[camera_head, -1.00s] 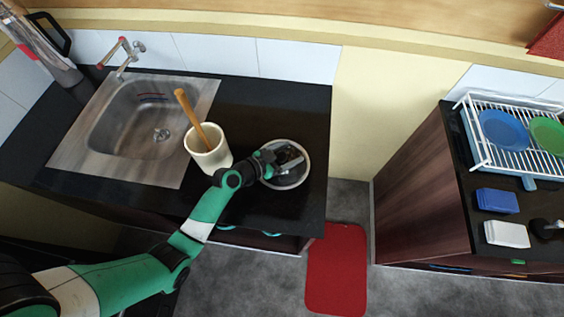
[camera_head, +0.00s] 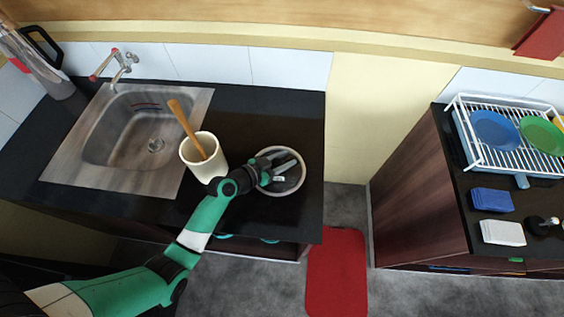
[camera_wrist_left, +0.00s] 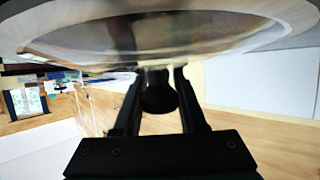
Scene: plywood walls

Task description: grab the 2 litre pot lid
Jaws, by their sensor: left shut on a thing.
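The pot lid (camera_head: 293,186) is round, with a pale metal rim and a see-through middle, at the right end of the black counter in the head view. My left gripper (camera_head: 279,168) is over it. In the left wrist view the lid (camera_wrist_left: 150,40) fills the top of the picture. Its black knob (camera_wrist_left: 158,93) sits between the two fingers of my left gripper (camera_wrist_left: 160,100), which is shut on it. I cannot tell whether the lid touches the counter. My right gripper is not in view.
A cream crock (camera_head: 203,160) with a wooden utensil (camera_head: 186,128) stands left of the lid, close to my left arm. A metal sink (camera_head: 140,140) is further left. A white dish rack (camera_head: 480,150) with plates stands on the right counter. A red mat (camera_head: 337,272) lies on the floor.

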